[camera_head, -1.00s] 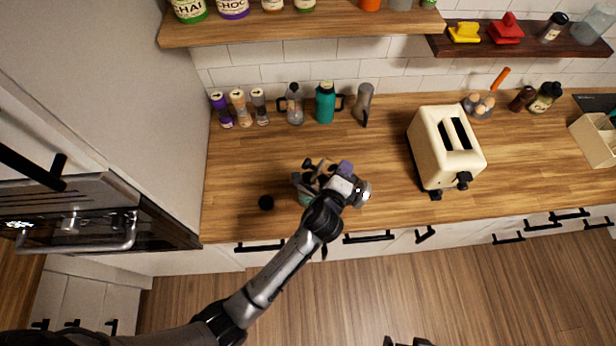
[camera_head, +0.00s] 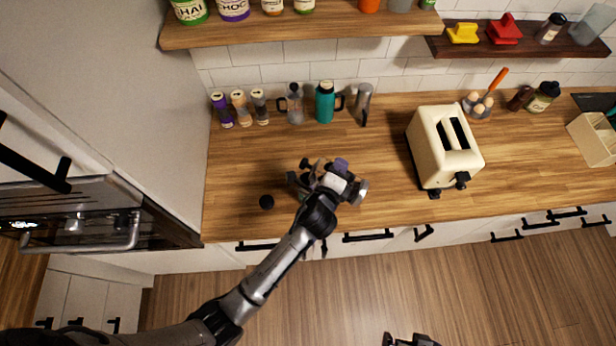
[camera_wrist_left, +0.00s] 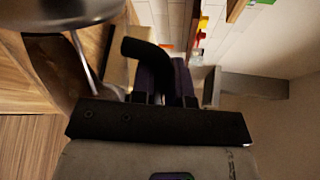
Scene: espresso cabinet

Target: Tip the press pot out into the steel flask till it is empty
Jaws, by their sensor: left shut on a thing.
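My left gripper (camera_head: 322,176) is over the front of the counter, shut on the black curved handle (camera_wrist_left: 146,54) of what looks like the press pot. The pot's shiny metal part (camera_head: 360,192) sticks out to the right of the gripper in the head view. In the wrist view its round metal end (camera_wrist_left: 70,14) is at the upper left, and it looks tilted. A teal bit shows under the gripper, mostly hidden; I cannot tell whether it is the flask. A grey steel-looking vessel (camera_head: 363,100) stands upright at the back. My right gripper (camera_head: 410,340) barely shows at the bottom edge.
A cream toaster (camera_head: 445,148) stands to the right. A clear handled pot (camera_head: 294,105), a teal flask (camera_head: 326,104) and several jars (camera_head: 240,108) line the wall. Counter between them is clear.

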